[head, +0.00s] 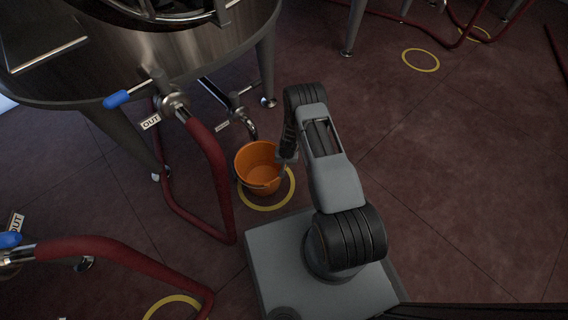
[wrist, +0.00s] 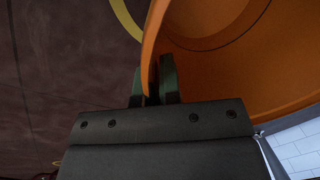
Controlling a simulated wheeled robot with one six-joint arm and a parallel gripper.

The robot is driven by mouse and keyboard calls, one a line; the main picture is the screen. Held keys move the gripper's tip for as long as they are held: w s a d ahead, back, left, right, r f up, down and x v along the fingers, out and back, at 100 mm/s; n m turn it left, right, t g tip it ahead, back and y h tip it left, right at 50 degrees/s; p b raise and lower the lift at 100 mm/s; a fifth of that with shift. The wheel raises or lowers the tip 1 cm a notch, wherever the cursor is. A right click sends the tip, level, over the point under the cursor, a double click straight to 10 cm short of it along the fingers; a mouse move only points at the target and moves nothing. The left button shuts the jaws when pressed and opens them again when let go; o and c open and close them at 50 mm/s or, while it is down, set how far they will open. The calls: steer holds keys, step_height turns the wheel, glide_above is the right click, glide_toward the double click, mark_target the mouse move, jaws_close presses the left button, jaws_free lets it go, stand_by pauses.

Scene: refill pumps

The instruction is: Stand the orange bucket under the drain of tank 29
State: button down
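The orange bucket (head: 258,164) stands upright, open side up, at the yellow floor ring (head: 267,208) beside the steel tank (head: 150,62). Whether its base touches the floor is hard to tell. A curved metal drain spout (head: 252,131) ends just above the bucket's far rim. No tank number is readable. My gripper (head: 286,165) is at the bucket's right side. In the wrist view, its fingers (wrist: 152,88) lie on either side of the wall of the bucket (wrist: 215,65), shut on it.
A red hose (head: 215,170) loops from the tank's blue-handled OUT valve (head: 120,98) down to the floor left of the bucket. Another red hose (head: 120,252) lies at lower left. Tank legs (head: 267,75) stand behind. The floor on the right is mostly clear.

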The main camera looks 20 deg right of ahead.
steer(key=c, duration=1.2)
jaws_free()
steer(key=shift+f, duration=0.15)
steer(key=shift+s, duration=0.1)
steer(key=r+p, duration=0.2)
steer(key=r, duration=0.2)
steer(key=d+r+p, duration=0.1)
steer(key=r, duration=0.4)
steer(key=r+p, duration=0.2)
steer(key=r, duration=0.2)
steer(key=shift+s+d+r+p, duration=0.3)
steer(key=shift+r+p, duration=0.05)
steer(key=s+a+r+n+t+p, duration=0.2)
steer(key=r+p, duration=1.4)
steer(key=r, duration=2.5)
steer(key=s+r+p, duration=0.5)
steer(key=r, duration=0.5)
steer(key=s+a+r+n+h+p, duration=0.1)
steer(key=s+r+p, duration=0.4)
steer(key=r, duration=0.6)
steer(key=s+a+r+n+t+p, duration=0.1)
steer(key=s+r+p, duration=0.4)
steer(key=r, duration=0.5)
steer(key=shift+s+r, duration=0.2)
steer(key=shift+s, duration=0.8)
